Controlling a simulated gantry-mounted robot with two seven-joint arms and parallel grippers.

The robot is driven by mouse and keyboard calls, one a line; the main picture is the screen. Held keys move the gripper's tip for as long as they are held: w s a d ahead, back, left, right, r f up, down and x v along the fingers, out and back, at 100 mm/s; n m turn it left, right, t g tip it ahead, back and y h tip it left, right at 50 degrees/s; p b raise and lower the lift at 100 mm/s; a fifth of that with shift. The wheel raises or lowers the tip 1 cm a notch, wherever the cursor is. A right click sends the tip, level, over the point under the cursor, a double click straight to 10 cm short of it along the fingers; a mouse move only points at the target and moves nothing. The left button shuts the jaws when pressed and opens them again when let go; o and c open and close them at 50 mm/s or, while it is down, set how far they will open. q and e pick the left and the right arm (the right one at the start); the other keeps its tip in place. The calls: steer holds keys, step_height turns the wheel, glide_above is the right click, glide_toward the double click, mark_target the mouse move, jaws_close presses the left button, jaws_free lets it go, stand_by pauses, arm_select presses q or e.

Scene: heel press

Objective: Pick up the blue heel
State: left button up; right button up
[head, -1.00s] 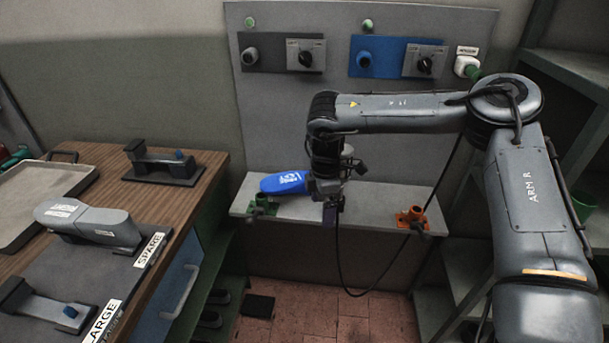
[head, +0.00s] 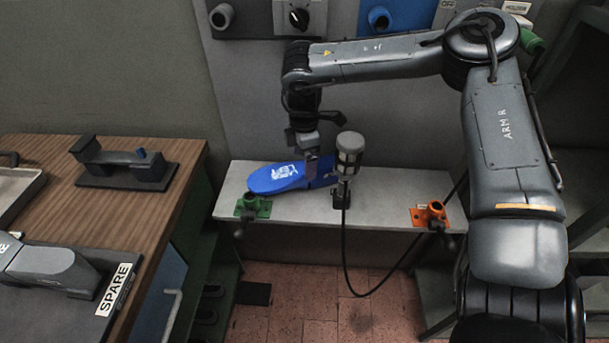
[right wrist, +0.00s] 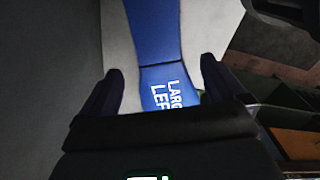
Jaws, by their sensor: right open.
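The blue heel (head: 275,179) is a long blue piece with white print, lying on the light grey shelf (head: 385,205). In the right wrist view the blue heel (right wrist: 150,45) runs between the fingers, with a crosswise seam and the partly hidden words "LARGE LEFT". My right gripper (head: 310,160) is over the heel's right part. In the right wrist view its open fingers (right wrist: 162,80) stand one on each side of the heel, with gaps showing. Whether they reach down to the heel's height I cannot tell. My left gripper is out of view.
A grey cylinder on a stand (head: 349,155), with a black cable, rises close to the right of my gripper. A green fixture (head: 253,206) and an orange fixture (head: 430,215) sit at the shelf's front edge. A wooden bench (head: 150,205) stands left.

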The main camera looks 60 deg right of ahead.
steer(key=shift+s+f+b, duration=0.1)
steer(key=shift+f+b, duration=1.05)
steer(key=shift+f, duration=2.35)
steer(key=c, duration=1.6)
steer(key=shift+r, duration=0.1)
steer(key=shift+c, duration=0.7)
steer(key=shift+r, duration=0.2)
